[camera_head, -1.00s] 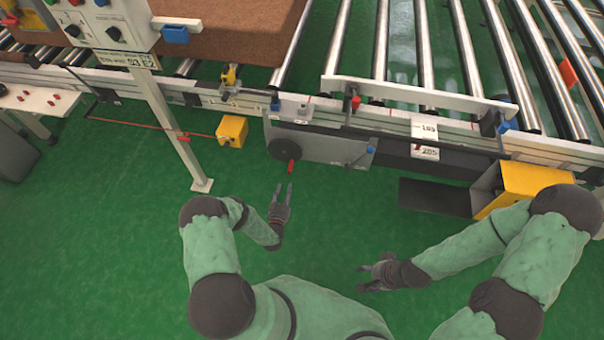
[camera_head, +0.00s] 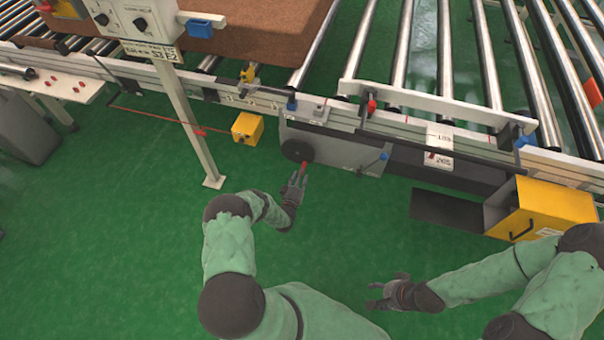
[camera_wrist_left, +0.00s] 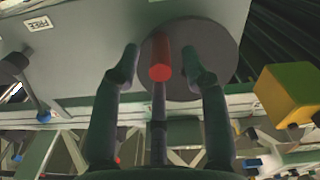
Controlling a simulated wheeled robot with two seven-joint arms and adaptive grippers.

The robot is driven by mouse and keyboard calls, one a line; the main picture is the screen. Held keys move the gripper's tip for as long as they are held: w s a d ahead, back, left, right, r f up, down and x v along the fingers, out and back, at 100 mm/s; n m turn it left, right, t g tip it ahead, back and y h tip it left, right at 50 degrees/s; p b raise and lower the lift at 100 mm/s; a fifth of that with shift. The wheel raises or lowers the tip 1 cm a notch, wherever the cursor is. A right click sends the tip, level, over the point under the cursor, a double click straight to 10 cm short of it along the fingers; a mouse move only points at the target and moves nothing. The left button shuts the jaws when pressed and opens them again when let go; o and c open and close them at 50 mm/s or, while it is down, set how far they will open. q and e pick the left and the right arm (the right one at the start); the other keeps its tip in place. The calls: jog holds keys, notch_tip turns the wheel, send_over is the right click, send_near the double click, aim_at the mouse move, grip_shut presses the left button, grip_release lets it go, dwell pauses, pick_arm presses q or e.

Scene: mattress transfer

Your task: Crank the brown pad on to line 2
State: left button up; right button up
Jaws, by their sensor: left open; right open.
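The brown pad (camera_head: 255,30) lies on the rollers at the upper left. The crank is a dark round disc (camera_head: 297,150) with a red handle (camera_head: 304,167) on the front of a grey box (camera_head: 335,150) under the conveyor. My left gripper (camera_head: 299,178) is open at the red handle. My right gripper (camera_head: 377,296) is open and empty over the green floor at the lower right.
A control box (camera_head: 130,18) on a white post (camera_head: 190,130) stands left of the crank. A small yellow box (camera_head: 247,128) and a larger yellow box (camera_head: 548,205) flank the grey box. A white stop bar (camera_head: 430,100) crosses the rollers.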

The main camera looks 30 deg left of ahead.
aim_at(296, 158)
pick_arm(q)
jog(key=shift+b+x, duration=0.3)
jog(key=shift+x, duration=1.05)
grip_shut()
